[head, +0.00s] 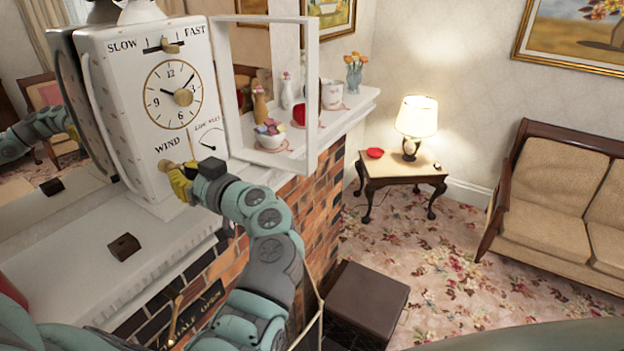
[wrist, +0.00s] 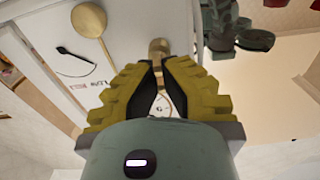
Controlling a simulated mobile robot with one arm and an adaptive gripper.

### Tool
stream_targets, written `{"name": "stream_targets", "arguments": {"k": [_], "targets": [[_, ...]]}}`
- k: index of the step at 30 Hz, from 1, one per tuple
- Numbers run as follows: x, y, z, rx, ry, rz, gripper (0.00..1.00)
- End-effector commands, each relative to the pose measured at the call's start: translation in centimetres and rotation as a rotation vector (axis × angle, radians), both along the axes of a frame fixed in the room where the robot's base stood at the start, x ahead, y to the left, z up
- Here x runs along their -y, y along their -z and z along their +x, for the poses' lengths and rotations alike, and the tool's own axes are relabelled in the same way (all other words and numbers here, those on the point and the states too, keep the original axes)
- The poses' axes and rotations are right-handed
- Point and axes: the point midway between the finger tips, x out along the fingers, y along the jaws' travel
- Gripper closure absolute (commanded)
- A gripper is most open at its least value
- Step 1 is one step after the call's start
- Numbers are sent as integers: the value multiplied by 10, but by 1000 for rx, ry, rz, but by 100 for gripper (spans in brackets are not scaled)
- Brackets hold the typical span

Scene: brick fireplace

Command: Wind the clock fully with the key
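The white clock (head: 145,100) stands upright on the mantel with its face showing. The dial (head: 160,85) is white with a gold rim. The word WIND is printed below it, and a small gauge (head: 211,143) with a dark needle sits at lower right; its needle also shows in the wrist view (wrist: 72,54). The brass key (head: 168,165) sticks out below WIND and shows in the wrist view (wrist: 158,48). My gripper (wrist: 160,63) has its yellow fingers closed in at the key's outer end, one on each side. In the head view my gripper (head: 181,179) partly hides the key.
The clock's framed door (head: 312,80) stands open at right. Flowers and ornaments (head: 268,135) are on the mantel beyond it. A small dark block (head: 124,247) lies on the mantel shelf (head: 75,285) in front of the clock. The lamp table (head: 390,166) is well away at right.

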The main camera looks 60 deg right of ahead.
Motion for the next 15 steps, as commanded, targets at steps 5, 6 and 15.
{"name": "stream_targets", "arguments": {"k": [5, 6, 15], "targets": [[1, -5, 0, -7, 2, 205, 100], [1, -5, 0, -9, 3, 250, 100], [1, -1, 0, -14, 3, 381, 100]]}}
